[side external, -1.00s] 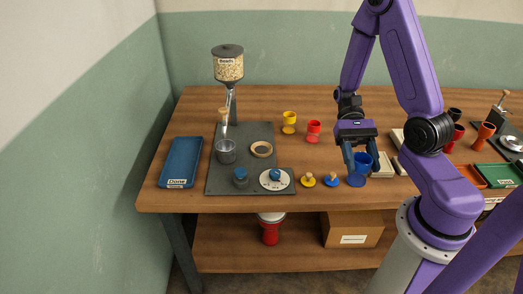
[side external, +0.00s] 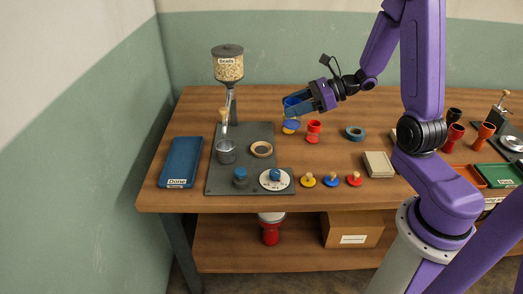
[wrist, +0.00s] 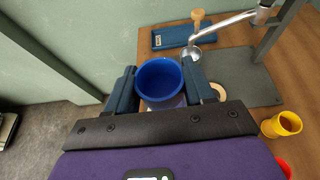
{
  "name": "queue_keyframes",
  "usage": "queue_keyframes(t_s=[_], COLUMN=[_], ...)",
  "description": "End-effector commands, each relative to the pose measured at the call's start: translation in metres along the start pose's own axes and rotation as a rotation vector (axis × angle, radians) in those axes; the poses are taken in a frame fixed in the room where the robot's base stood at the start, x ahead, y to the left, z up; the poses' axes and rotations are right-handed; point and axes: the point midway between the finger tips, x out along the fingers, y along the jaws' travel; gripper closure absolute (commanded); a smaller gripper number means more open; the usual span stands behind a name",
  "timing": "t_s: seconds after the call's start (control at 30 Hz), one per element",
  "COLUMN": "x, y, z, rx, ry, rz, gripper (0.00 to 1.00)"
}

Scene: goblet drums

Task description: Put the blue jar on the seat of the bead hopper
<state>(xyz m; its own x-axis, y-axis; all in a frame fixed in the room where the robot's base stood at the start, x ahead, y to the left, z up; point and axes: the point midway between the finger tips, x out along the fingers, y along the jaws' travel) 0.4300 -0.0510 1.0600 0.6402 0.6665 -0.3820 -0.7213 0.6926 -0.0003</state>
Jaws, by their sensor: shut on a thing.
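My gripper (side external: 302,106) is shut on the blue jar (side external: 291,103) and holds it upright, above the table, beside and partly in front of the yellow jar. In the wrist view the jar (wrist: 160,76) sits between both fingers, its open mouth toward the camera. The bead hopper (side external: 228,66) stands to the left, with a funnel of beads on a post over a grey base plate (side external: 262,133). I cannot tell for certain which is the seat.
A yellow jar (wrist: 283,124) and a red jar (side external: 314,126) stand near the gripper. A blue tray (side external: 181,161) lies left of the plate. A dial (side external: 276,179) and several knobbed lids line the front.

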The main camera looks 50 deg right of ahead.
Motion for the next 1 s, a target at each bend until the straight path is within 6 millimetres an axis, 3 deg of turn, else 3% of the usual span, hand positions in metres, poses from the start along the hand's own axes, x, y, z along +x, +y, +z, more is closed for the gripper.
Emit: queue_keyframes(t_s=[0.33,0.57,1.0], x=[0.014,0.021,0.075], y=[-0.004,-0.007,-0.066], z=[-0.034,-0.046,-0.06], rx=[0.014,0.009,0.005], ry=[0.001,0.0,0.0], rz=[-0.019,-0.02,-0.018], gripper=[0.8,0.8,0.8])
